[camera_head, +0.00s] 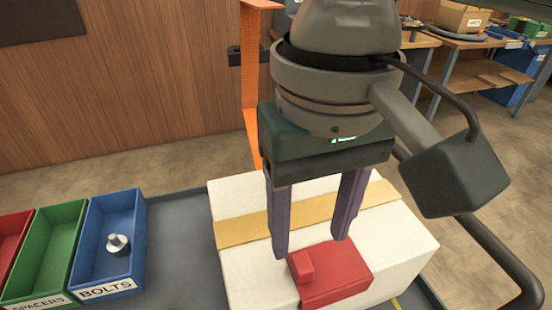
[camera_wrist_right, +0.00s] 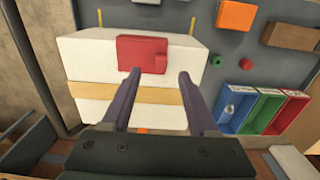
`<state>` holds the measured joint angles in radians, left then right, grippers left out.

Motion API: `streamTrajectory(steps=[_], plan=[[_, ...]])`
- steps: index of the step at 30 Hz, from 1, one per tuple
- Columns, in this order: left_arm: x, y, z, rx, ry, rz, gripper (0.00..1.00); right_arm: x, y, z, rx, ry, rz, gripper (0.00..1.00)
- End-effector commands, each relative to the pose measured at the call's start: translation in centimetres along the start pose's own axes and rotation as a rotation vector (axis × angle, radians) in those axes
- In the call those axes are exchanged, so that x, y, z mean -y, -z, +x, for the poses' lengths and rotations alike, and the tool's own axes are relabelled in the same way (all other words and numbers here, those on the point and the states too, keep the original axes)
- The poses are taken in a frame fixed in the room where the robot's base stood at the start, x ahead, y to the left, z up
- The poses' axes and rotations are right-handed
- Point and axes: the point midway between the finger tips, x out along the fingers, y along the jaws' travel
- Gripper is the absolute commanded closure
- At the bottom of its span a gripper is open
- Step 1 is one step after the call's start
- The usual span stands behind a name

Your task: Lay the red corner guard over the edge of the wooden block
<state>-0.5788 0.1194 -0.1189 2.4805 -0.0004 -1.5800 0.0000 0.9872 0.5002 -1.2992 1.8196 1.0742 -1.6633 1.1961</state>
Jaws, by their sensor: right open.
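The red corner guard (camera_head: 335,280) lies on the near edge of a large white block (camera_head: 245,275) with a tan band across it; no bare wood shows on the block. In the right wrist view the guard (camera_wrist_right: 141,55) sits at the block's upper edge, with a small raised red knob on it. My right gripper (camera_head: 311,247) is open, its two purple fingers pointing down at the guard with nothing held between them. Whether a fingertip touches the guard is unclear. My left gripper is not in view.
Red, green (camera_head: 48,252) and blue (camera_head: 112,245) bins stand left of the block; the blue one holds a bolt. An orange upright (camera_head: 250,85) rises behind the block.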

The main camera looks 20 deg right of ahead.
Motion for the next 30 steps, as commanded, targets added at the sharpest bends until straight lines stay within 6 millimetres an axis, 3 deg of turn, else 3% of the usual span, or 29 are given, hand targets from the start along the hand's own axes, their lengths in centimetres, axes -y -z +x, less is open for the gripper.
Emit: streamTrajectory(steps=[15, 23, 30], plan=[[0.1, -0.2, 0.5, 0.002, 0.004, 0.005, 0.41, 0.2, 0.4, 6.3, -0.002, 0.001, -0.004, 0.40], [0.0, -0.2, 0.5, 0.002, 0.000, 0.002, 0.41, 0.2, 0.4, 6.6, -0.003, 0.002, -0.004, 0.40], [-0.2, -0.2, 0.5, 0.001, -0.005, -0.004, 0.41, 0.2, 0.4, 6.5, -0.003, 0.002, -0.004, 0.66]])
